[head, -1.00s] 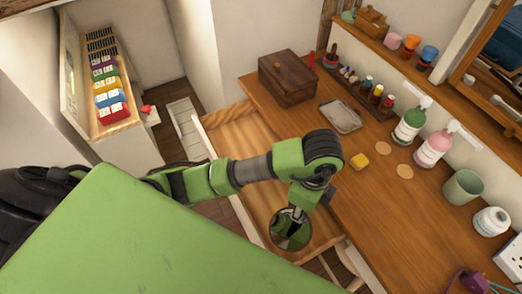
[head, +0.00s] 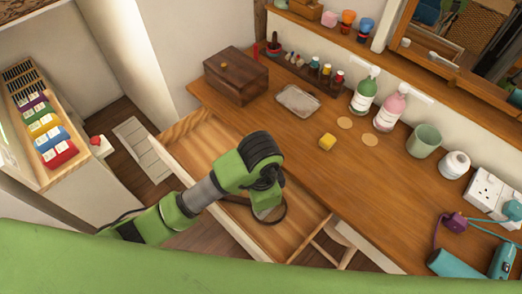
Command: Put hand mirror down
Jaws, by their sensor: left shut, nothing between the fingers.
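The hand mirror (head: 284,213) shows only as a dark curved rim inside the open wooden drawer (head: 188,143). My left arm and gripper hide most of it, and its glass can hardly be made out. My left gripper (head: 265,209) points down into the drawer, right over the mirror. Its fingers are mostly hidden behind the wrist; it is shut with nothing held. Whether the fingertips touch the mirror cannot be seen. My right gripper is not in view.
A chair (head: 350,245) stands below the drawer's right end.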

